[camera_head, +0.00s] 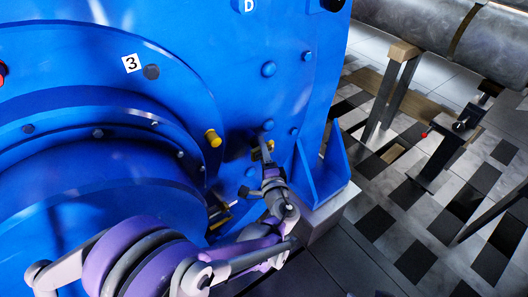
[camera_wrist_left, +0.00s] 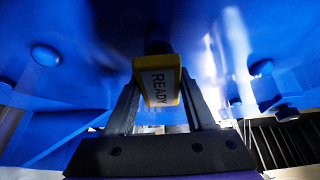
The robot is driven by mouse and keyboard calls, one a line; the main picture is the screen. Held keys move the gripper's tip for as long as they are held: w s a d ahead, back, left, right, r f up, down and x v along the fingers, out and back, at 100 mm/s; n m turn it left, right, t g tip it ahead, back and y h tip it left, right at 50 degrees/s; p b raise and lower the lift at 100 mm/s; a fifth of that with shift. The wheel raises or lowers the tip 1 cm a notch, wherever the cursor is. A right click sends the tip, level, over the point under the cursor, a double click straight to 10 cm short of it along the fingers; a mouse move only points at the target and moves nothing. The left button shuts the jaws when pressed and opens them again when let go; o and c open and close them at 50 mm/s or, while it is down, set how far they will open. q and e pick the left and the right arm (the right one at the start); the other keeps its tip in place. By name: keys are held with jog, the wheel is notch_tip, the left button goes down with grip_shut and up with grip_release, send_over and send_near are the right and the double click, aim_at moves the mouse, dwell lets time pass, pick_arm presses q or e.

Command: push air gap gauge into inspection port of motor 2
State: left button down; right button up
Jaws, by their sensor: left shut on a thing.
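The air gap gauge (camera_wrist_left: 160,82) is a yellow-edged block with a pale face reading READY in the left wrist view. My left gripper (camera_wrist_left: 161,112) is shut on it, with one finger on each side. In the head view the gripper (camera_head: 268,168) is close to the blue motor (camera_head: 250,95), and a small yellow part of the gauge (camera_head: 271,145) shows at its tip. In the wrist view a dark round spot (camera_wrist_left: 156,47) on the blue wall is right behind the gauge's far end. I cannot tell whether the gauge is inside it or just in front. My right gripper is out of view.
A blue rib (camera_head: 318,165) stands right of the gripper. A grey cylinder on supports (camera_head: 440,30) is at upper right, over tiled floor.

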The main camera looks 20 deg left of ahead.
pick_arm(q)
jog(key=shift+w+a, duration=0.35)
jog(key=shift+a, duration=0.1)
jog(key=shift+c, duration=0.8)
grip_release()
jog(key=v, duration=1.1)
